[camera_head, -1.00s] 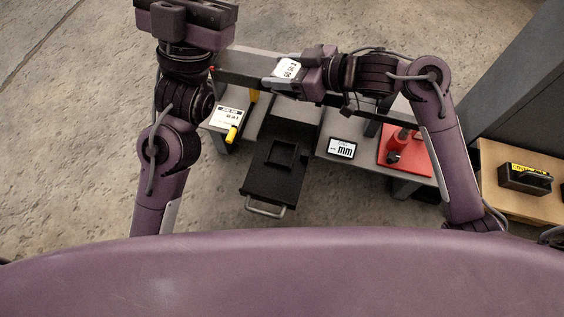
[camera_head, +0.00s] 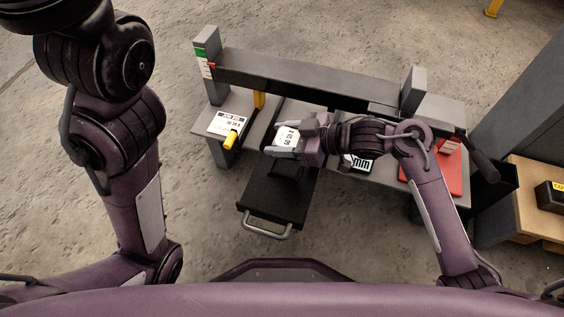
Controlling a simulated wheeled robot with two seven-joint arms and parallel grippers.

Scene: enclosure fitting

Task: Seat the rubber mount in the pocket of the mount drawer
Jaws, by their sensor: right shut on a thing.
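My right gripper (camera_head: 284,140) is shut on the rubber mount (camera_head: 288,137), a block whose top shows a white face with dark lettering. The gripper comes in from the right and is above the back part of the mount drawer (camera_head: 268,205). The drawer is black and pulled out towards me, with a pale bar handle (camera_head: 263,232) at its front. The drawer's pocket is mostly hidden under the gripper and the mount. I cannot tell how high the mount is above it. My left arm rises along the left side, and its gripper is out of the picture.
A long dark beam (camera_head: 310,83) on grey posts spans the bench behind the drawer. A white label card (camera_head: 229,122) and a yellow item (camera_head: 231,140) lie left. A display reading mm (camera_head: 360,163) and a red base (camera_head: 449,176) are right. A wooden cabinet stands far right.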

